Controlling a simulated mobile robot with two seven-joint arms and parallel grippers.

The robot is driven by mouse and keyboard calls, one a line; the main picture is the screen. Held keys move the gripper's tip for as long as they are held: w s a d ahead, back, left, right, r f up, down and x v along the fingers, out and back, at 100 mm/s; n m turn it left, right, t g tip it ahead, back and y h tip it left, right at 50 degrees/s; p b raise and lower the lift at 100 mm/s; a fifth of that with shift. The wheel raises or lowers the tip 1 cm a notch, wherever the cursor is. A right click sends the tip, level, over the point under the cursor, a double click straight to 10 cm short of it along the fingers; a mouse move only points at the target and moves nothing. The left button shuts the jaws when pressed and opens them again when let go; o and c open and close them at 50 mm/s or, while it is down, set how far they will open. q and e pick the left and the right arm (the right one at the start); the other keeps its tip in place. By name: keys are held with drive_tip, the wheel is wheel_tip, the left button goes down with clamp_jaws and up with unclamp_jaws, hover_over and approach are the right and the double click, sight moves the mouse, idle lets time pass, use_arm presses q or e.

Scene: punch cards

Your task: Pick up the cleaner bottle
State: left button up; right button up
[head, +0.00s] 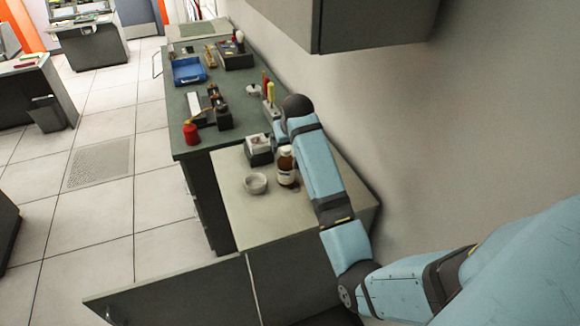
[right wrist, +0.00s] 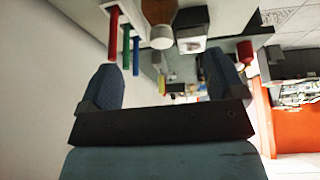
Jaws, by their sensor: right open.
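The cleaner bottle, which I take to be the brown bottle (head: 286,169) with a white cap and pale label, stands upright on the light counter, just left of my right forearm. In the right wrist view a brown bottle with a white cap (right wrist: 161,38) shows upside down beyond the fingers. My right gripper (right wrist: 160,62) is open, with nothing between its fingers, and apart from the bottle. In the head view its fingers are hard to make out at the far end of the arm. My left gripper is not in view.
A white bowl (head: 255,184) sits left of the bottle, and a white-and-black box (head: 259,150) stands behind it. Red, green and blue handles (right wrist: 125,45) are near the left finger. The green bench holds a blue tray (head: 188,71) and a red can (head: 191,133). A wall closes the right.

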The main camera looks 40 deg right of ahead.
sight(286, 149)
drive_tip(key=shift+m+g, duration=0.3)
drive_tip(key=w+f, duration=0.1)
drive_tip(key=w+d+f, duration=0.1)
drive_tip(key=w+d+f+p, duration=0.1)
drive_tip(key=f, duration=0.1)
drive_tip(key=shift+w, duration=0.4)
drive_tip(key=shift+w+f+p, duration=0.15)
drive_tip(key=shift+f+p, duration=0.2)
drive_tip(key=shift+f, duration=0.15)
drive_tip(key=x, duration=0.2)
drive_tip(key=p+x, duration=0.1)
drive_tip(key=shift+a+f, duration=0.2)
drive_tip(key=shift+f, duration=0.15)
drive_tip(key=shift+w+f, duration=0.15)
drive_tip(key=shift+f, duration=0.25)
drive_tip(key=shift+c, duration=0.5)
drive_tip(key=c, duration=0.3)
drive_tip(key=shift+r, duration=0.1)
drive_tip(key=c, duration=1.1)
drive_tip(key=shift+r, duration=0.1)
